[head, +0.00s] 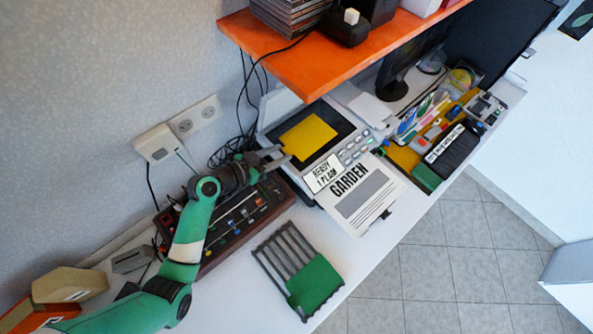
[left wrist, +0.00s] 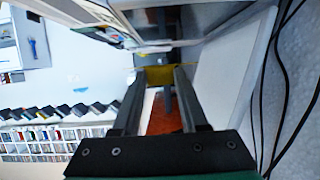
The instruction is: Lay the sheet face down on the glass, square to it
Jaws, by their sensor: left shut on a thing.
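The plain yellow sheet (head: 309,136) is over the dark glass (head: 327,112) of the copier in the head view. Its edges run roughly along the glass edges, with dark glass showing around it. Whether it touches the glass cannot be told. No print shows on its upper side. My left gripper (head: 283,155) is shut on the sheet's near-left corner. The left wrist view shows the fingers (left wrist: 160,88) closing on a yellow piece (left wrist: 160,74). The copier's white lid (head: 278,103) stands open behind the glass. My right gripper is not in view.
A printed GARDEN page (head: 358,198) lies at the copier's front, beside the READY display (head: 322,174). An orange shelf (head: 300,62) hangs above and behind. A control panel (head: 240,222) lies under my left arm. A rack with a green piece (head: 314,283) stands in front.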

